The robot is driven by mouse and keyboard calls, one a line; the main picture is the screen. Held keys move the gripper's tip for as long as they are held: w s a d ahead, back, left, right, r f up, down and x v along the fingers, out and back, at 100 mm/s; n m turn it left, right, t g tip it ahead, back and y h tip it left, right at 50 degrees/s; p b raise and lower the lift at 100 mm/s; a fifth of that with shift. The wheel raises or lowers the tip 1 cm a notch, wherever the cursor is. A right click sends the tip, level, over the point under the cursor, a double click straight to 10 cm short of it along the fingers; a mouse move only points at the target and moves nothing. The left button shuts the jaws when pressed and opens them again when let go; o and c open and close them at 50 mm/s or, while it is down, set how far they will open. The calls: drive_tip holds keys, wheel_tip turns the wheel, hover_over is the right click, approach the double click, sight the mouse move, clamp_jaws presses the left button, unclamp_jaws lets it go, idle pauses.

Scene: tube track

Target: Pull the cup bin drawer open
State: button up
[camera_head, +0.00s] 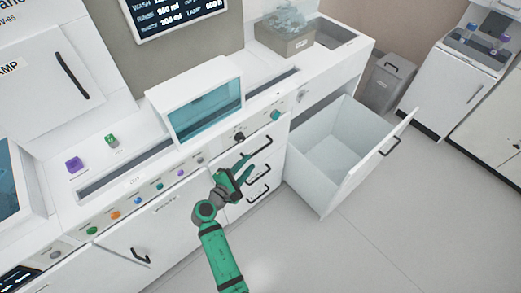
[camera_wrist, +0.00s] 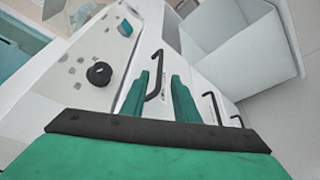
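A stack of small white drawers with black bar handles stands in the counter front, left of a large open drawer. The top drawer (camera_wrist: 122,101) has a black handle (camera_wrist: 157,75), which also shows in the head view (camera_head: 262,146). A label under this handle is too small to read, so I cannot tell which drawer is the cup bin. My gripper (camera_head: 246,166) is in front of the stack. In the wrist view its green fingers (camera_wrist: 160,80) are apart, one on each side of the top handle. Whether they touch it I cannot tell.
The large white drawer (camera_head: 327,147) at the right stands pulled out and looks empty. A black knob (camera_wrist: 99,74) sits on the panel near the top drawer. A grey bin (camera_head: 386,84) stands farther back. The floor (camera_head: 345,245) in front is clear.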

sight(258, 152)
drive_tip(key=x, duration=1)
drive_tip(key=shift+w+d+f, duration=0.15)
drive_tip(key=shift+w, duration=0.1)
clamp_jaws()
